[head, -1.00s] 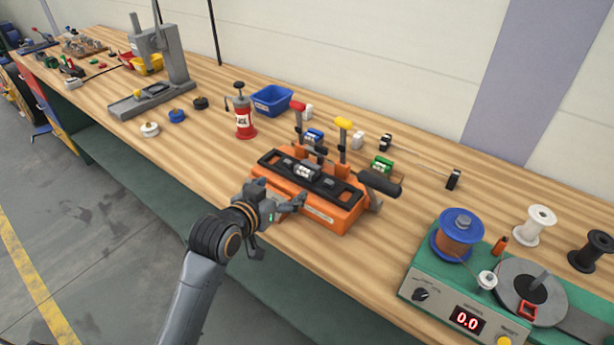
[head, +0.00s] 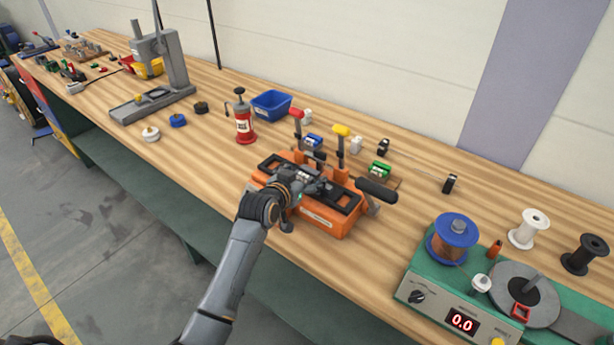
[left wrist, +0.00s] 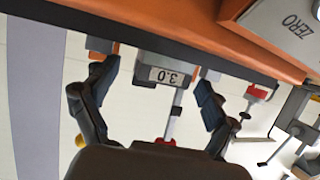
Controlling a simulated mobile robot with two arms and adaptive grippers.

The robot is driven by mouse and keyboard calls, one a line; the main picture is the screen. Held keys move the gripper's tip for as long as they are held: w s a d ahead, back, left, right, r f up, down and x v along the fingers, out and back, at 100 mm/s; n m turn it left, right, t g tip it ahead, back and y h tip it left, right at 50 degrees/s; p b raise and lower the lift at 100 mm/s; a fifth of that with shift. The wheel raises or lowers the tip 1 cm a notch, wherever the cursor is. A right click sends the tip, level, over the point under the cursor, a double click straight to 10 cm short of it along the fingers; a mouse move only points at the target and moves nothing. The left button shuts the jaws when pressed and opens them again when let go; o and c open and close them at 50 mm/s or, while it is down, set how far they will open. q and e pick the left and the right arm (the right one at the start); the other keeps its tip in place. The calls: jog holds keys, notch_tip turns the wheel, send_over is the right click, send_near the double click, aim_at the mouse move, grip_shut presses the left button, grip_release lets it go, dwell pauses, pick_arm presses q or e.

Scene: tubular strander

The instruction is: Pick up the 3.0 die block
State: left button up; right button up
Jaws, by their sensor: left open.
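The 3.0 die block (left wrist: 173,75) is a grey block with a white "3.0" label. It sits in the black top plate of the orange fixture (head: 322,216), and in the head view my gripper hides most of it. My left gripper (head: 312,186) is over the fixture at the block. In the left wrist view, the open fingers of my left gripper (left wrist: 158,80) stand one on each side of the block, with gaps visible on both sides. My right gripper is not in view.
Red-handled (head: 297,114) and yellow-handled (head: 341,131) clamps rise behind the die block. A black-handled lever (head: 377,190) is at the fixture's right. Bench is clear between fixture and green winder (head: 415,290).

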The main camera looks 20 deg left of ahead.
pick_arm(q)
jog(key=shift+w+f, duration=0.1)
jog(key=shift+w, duration=0.1)
jog(key=shift+s, duration=0.1)
grip_shut()
jog(key=shift+r, duration=0.25)
jog(key=shift+r, duration=0.1)
